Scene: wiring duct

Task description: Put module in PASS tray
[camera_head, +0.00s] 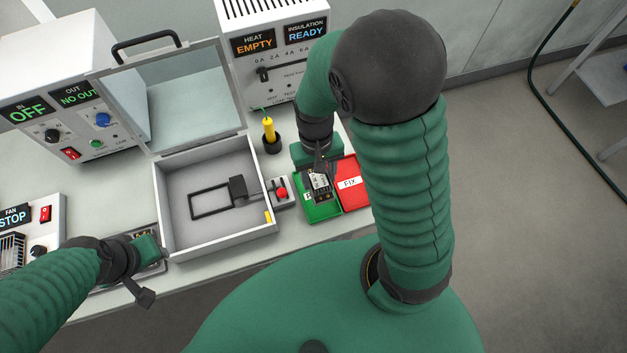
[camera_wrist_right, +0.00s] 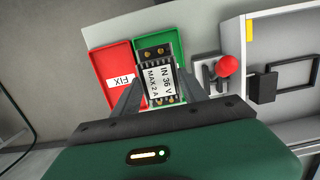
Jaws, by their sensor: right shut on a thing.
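The module (camera_wrist_right: 160,82) is a small dark board with a white label reading "IN 36 V MAX 2 A". My right gripper (camera_wrist_right: 158,92) is shut on it, one finger on each side. In the head view the module (camera_head: 321,184) is over the green tray (camera_head: 318,210), whose label is mostly covered. I cannot tell whether the module touches the tray floor. The red FIX tray (camera_head: 351,184) is right beside the green one. My left gripper (camera_head: 150,255) is at the front left, near the open box; its fingers do not show clearly.
An open white box (camera_head: 217,240) with a raised clear lid stands left of the trays. A red-knobbed lever (camera_head: 281,193) sits between box and green tray. A yellow-handled tool (camera_head: 269,130) stands in a black holder behind. Instrument boxes (camera_head: 285,50) line the back.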

